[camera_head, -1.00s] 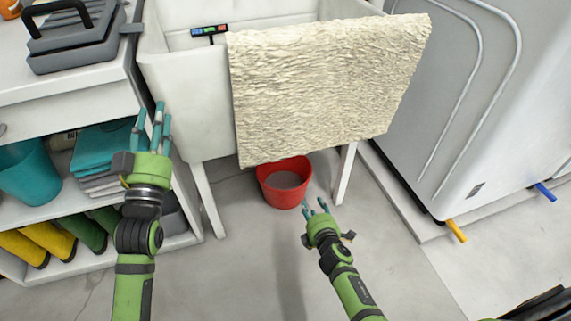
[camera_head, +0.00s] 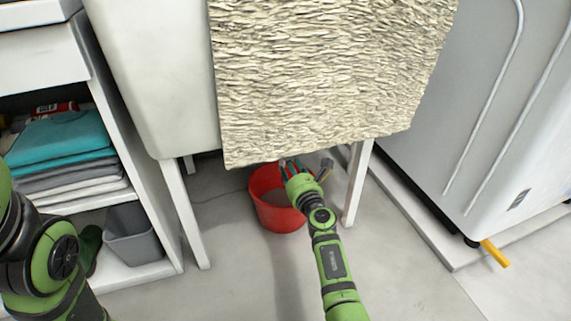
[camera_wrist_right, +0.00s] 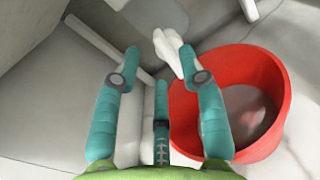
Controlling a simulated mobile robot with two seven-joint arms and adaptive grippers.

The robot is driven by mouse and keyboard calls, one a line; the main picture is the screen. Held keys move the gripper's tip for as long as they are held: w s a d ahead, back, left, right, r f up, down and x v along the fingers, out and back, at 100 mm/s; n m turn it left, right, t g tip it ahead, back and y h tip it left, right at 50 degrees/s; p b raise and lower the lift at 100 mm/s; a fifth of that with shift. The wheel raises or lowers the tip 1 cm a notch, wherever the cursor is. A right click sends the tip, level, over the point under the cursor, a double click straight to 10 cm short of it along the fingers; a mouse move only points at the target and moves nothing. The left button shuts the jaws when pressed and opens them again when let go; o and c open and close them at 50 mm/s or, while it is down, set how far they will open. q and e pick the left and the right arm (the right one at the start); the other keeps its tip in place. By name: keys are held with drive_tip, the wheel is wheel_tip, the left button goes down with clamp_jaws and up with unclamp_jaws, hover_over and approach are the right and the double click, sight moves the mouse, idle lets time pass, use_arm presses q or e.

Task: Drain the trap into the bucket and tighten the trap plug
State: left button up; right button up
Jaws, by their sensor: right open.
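The red bucket (camera_head: 276,217) stands on the floor under the sink, behind and left of my right gripper. It also shows at the right of the right wrist view (camera_wrist_right: 281,88), with greyish contents inside. My right gripper (camera_head: 291,166) is open at the bucket's upper right, just below the towel's lower edge. In the right wrist view its teal fingers (camera_wrist_right: 158,62) are spread and empty. A white rounded part (camera_wrist_right: 171,50), perhaps the trap or its plug, lies beyond the fingertips, partly covered by the right finger. In the head view the towel hides it. My left gripper is out of frame.
A cream towel (camera_head: 330,80) hangs over the sink (camera_head: 160,85) front. White sink legs (camera_head: 357,185) flank the bucket. A shelf unit with folded cloths (camera_head: 65,140) and a grey bin (camera_head: 133,235) is left. A large white appliance (camera_head: 470,120) is right. Front floor is clear.

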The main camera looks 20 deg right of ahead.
drive_tip(key=shift+w+a+b, duration=0.1)
drive_tip(key=shift+w+b, duration=0.75)
drive_tip(key=shift+w, duration=1)
clamp_jaws()
